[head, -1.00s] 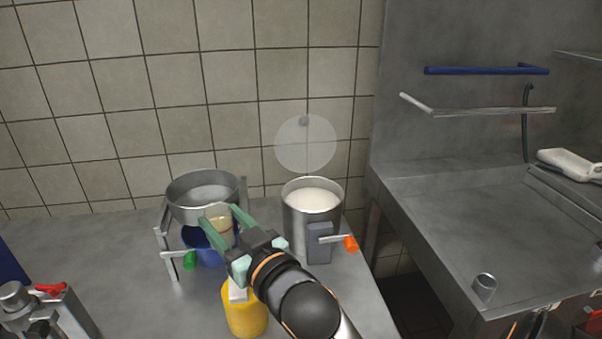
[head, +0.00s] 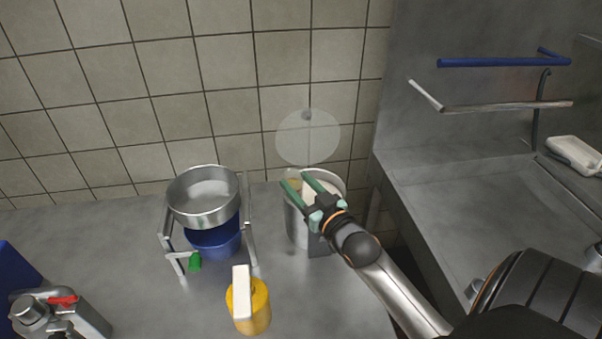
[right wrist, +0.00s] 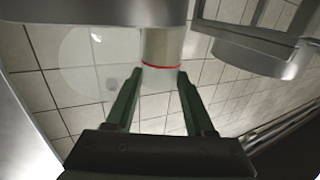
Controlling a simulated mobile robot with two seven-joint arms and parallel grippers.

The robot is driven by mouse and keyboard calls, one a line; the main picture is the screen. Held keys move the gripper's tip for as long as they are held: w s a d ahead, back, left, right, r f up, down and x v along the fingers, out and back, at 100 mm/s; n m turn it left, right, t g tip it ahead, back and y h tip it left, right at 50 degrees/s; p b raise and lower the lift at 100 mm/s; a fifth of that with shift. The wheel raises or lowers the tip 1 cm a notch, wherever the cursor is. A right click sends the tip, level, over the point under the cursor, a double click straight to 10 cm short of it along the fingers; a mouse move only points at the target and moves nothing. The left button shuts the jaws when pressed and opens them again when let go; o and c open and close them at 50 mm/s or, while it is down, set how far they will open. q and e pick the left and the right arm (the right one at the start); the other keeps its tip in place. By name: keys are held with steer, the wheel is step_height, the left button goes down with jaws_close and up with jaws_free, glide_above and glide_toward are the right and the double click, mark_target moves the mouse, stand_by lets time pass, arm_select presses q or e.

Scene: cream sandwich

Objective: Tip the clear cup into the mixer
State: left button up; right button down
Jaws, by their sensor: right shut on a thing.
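The clear cup (head: 294,174) has pale tan contents and sits between the green fingers of my right gripper (head: 300,181), which is shut on it. It is at the upper left rim of a tall steel pot (head: 297,231) with white contents, which I take for the mixer. My arm covers much of the pot. In the right wrist view the cup (right wrist: 162,45) shows a red band between the fingertips (right wrist: 158,72). I cannot tell how far it is tilted. My left gripper is not in view.
A steel bowl (head: 203,210) on a stand, with a blue bowl (head: 215,240) below, is left of the pot. A yellow container (head: 260,307) stands in front. A clear disc (head: 308,138) shows above the pot.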

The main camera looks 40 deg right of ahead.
steer(key=shift+d+f, duration=0.1)
steer(key=shift+d, duration=0.15)
steer(key=shift+s+d+f+m+b, duration=0.1)
steer(key=shift+d+f+m+b, duration=0.2)
steer(key=shift+m+b, duration=0.5)
arm_select(q)
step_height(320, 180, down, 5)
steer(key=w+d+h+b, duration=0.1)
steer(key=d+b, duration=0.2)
steer(key=b, duration=0.3)
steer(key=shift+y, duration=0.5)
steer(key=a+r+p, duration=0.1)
steer(key=p, duration=0.1)
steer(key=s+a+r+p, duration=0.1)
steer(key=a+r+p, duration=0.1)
steer(key=p, duration=0.1)
arm_select(e)
steer(key=d+m, duration=0.1)
steer(key=m, duration=0.5)
steer(key=d+m, duration=0.2)
steer(key=m, duration=0.5)
steer(key=d+m, duration=0.1)
steer(key=m, duration=0.6)
steer(key=shift+s+d, duration=0.25)
steer(key=shift+d, duration=0.15)
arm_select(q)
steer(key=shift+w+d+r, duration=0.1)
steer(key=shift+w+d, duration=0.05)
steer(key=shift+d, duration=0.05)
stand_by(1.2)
